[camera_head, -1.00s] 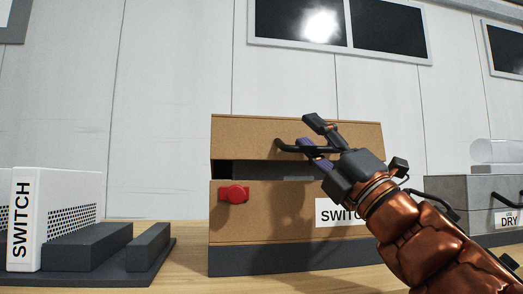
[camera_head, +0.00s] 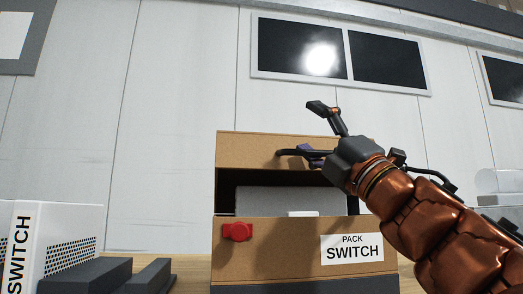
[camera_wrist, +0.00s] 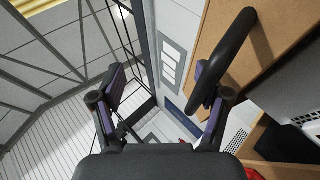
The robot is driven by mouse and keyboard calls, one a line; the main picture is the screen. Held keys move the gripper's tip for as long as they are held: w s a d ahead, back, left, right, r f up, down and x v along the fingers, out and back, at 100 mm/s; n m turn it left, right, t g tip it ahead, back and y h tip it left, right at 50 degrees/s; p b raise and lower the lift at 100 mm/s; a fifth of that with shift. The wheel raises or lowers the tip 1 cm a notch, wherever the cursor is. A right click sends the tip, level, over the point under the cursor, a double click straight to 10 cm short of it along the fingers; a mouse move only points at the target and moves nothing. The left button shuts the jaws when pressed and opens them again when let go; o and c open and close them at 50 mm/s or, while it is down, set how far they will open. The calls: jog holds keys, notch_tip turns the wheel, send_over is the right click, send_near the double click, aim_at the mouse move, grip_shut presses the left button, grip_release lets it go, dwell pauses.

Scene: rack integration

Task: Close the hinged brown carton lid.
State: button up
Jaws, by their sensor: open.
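The brown carton (camera_head: 225,264) has a white label "PACK SWITCH" on its front. Its hinged lid (camera_head: 240,150) is raised, with a wide dark gap between lid and box. A grey item (camera_head: 270,200) shows inside. A black handle (camera_head: 286,153) sticks out from the lid's front; it also shows in the wrist view (camera_wrist: 235,45). My gripper (camera_head: 318,131) is open in front of the lid. Its lower finger is right at the handle, and the other finger is up and clear. In the wrist view the handle overlaps the right finger; whether they touch I cannot tell.
A white "SWITCH" unit (camera_head: 60,245) and dark blocks (camera_head: 90,276) stand at the left. A grey container with a clear roll (camera_head: 500,182) is at the right, partly behind my arm. The wall behind has dark screens.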

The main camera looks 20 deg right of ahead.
jog(key=shift+s+a+r, duration=0.15)
jog(key=shift+s+r, duration=0.25)
jog(key=shift+s+d+f, duration=0.1)
jog(key=shift+d+f, duration=0.3)
jog(key=shift+f, duration=0.45)
jog(key=shift+c, duration=1)
jog(key=s+d+f, duration=0.1)
jog(key=d+f, duration=0.2)
jog(key=f, duration=0.4)
jog(key=shift+c, duration=0.3)
